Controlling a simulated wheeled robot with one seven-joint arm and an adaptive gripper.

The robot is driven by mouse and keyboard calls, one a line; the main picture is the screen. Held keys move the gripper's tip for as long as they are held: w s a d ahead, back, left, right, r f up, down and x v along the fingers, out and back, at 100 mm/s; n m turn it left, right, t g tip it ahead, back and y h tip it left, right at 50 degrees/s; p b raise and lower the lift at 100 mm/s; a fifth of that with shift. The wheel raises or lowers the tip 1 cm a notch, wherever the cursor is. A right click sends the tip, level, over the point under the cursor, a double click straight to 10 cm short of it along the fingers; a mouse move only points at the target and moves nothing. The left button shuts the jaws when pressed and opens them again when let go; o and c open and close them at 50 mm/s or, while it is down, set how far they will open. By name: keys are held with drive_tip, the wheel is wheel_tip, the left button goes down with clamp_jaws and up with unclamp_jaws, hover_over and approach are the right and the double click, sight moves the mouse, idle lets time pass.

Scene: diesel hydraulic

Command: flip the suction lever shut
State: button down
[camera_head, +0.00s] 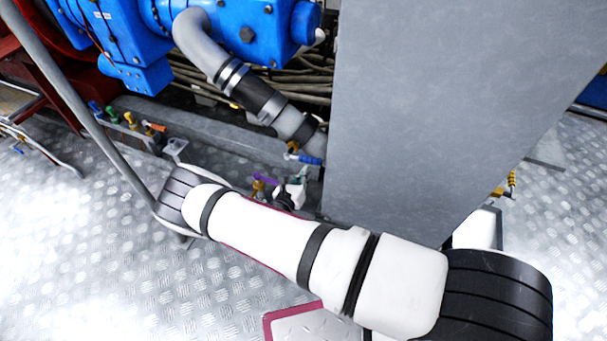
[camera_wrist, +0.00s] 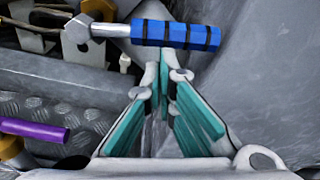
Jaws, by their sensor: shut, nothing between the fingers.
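A blue-handled lever (camera_head: 310,160) sits low beside the grey cabinet, near the lower end of a grey pipe; I take it as the suction lever, though no label shows. In the wrist view its ribbed blue handle (camera_wrist: 176,34) lies crosswise, with a metal shank running left to a nut on a brass-coloured fitting. My gripper (camera_wrist: 160,62) is shut and empty, its teal-padded fingers meeting at the tips just below the handle. I cannot tell whether the tips touch it. In the head view my gripper (camera_head: 299,178) is small and partly hidden behind my arm.
A purple-handled lever (camera_wrist: 32,130) lies left of my gripper, also in the head view (camera_head: 264,180). The grey cabinet (camera_head: 440,110) walls off the right. A grey pipe (camera_head: 205,45) descends from blue machinery. A grey handrail (camera_head: 80,105) and bare tread-plate floor (camera_head: 100,260) are left.

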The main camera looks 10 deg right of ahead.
sight(308, 161)
wheel_tip(308, 161, up, 4)
drive_tip(key=n, duration=0.2)
drive_tip(key=n+h, duration=0.1)
drive_tip(key=n, duration=0.1)
drive_tip(key=shift+w+a+f+n+g+p, duration=0.1)
drive_tip(key=shift+w+n+g+p, duration=0.05)
drive_tip(key=shift+n+g+p, duration=0.15)
drive_tip(key=shift+r, duration=0.25)
drive_tip(key=shift+w+a+r+p, duration=0.25)
drive_tip(key=shift+a+r+p, duration=0.15)
drive_tip(key=shift+r, duration=0.35)
